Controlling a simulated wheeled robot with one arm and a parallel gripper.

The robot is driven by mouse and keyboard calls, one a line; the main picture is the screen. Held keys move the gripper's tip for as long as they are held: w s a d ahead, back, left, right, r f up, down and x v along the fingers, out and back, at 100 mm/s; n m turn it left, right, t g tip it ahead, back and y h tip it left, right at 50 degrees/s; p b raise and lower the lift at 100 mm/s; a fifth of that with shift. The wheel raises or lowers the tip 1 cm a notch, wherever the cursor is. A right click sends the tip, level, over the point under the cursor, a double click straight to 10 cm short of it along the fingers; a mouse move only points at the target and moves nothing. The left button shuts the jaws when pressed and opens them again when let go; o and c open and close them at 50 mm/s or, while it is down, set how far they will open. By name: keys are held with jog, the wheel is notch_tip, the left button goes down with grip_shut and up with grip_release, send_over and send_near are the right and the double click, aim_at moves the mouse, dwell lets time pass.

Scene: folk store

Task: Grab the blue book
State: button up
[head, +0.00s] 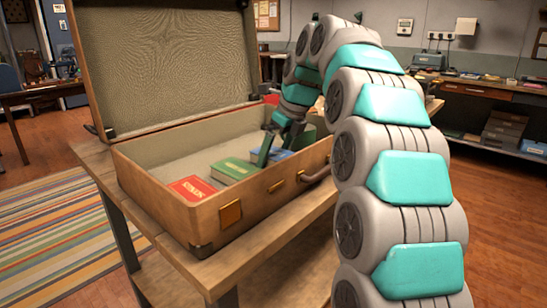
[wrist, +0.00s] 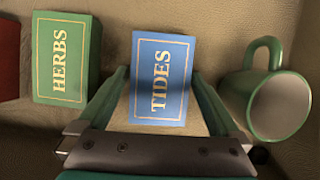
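The blue book (wrist: 162,78), titled TIDES, lies in the open suitcase (head: 265,190). In the wrist view it is centred between my gripper's two fingers. My gripper (wrist: 162,75) is open, with one finger along each side of the book and the tips near its left and right edges. Firm contact does not show. In the head view, the blue book (head: 283,154) is partly hidden behind my gripper (head: 270,155), which reaches down into the suitcase.
A green HERBS book (wrist: 65,60) lies left of the blue book, and a red book (head: 193,188) lies beyond it. A green mug (wrist: 270,95) is close on the right. The suitcase lid (head: 160,60) stands open, and the suitcase rests on a wooden table (head: 240,262).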

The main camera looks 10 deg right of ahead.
jog(key=c, duration=1.2)
jog(key=shift+b, duration=0.3)
